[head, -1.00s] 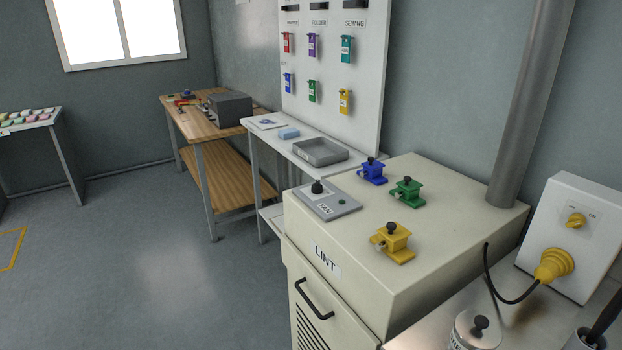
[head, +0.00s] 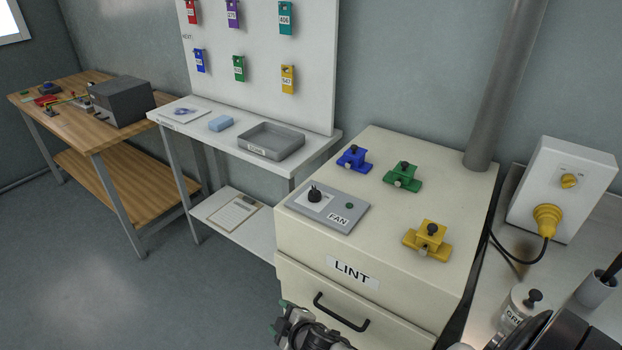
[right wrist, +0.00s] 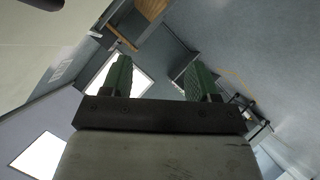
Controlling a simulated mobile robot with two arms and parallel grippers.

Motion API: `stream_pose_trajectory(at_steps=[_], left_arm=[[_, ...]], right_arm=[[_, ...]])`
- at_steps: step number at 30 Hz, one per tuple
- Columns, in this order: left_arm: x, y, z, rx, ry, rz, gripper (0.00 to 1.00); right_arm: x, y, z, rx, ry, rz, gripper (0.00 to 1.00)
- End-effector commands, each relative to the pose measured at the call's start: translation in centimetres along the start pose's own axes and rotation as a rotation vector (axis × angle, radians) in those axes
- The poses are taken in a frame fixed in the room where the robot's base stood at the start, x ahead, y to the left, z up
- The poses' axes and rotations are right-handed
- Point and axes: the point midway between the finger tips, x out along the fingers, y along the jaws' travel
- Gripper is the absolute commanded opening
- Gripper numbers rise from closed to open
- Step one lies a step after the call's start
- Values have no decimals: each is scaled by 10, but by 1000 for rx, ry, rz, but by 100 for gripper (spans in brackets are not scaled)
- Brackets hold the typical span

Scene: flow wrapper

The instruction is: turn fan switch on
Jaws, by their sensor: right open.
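The fan switch is a black knob (head: 315,194) on a grey panel (head: 300,207) labelled FAN. The panel lies on top of the cream LINT cabinet (head: 420,160), at its front left. A small green round lamp or button (head: 349,205) sits on the panel. My right gripper (head: 278,317) is at the bottom of the head view, in front of the cabinet and below the panel, apart from the knob. In the right wrist view its two green fingers (right wrist: 159,80) are spread with nothing between them. My left gripper is not in view.
Blue (head: 353,159), green (head: 402,177) and yellow (head: 428,242) clamp-like blocks stand on the cabinet top. A black drawer handle (head: 340,312) juts from its front. A grey pipe (head: 505,90) rises behind. A white box with a yellow plug (head: 547,219) is at right.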

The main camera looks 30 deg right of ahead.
Motion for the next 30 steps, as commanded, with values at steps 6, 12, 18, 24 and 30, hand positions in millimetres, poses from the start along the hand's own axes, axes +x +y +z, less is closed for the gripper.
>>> stream_pose_trajectory(at_steps=[6,12,18,24,30], left_arm=[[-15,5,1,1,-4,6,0],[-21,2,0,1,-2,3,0],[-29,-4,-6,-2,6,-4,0],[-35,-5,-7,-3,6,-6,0],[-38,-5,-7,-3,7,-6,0]], right_arm=[[4,102,-156,-460,483,200,60],[0,133,-240,-1085,914,193,60],[-3,182,-232,-1853,1142,-158,60],[-24,294,-172,-2289,987,-778,60],[-61,373,-141,-2338,787,-1176,60]])
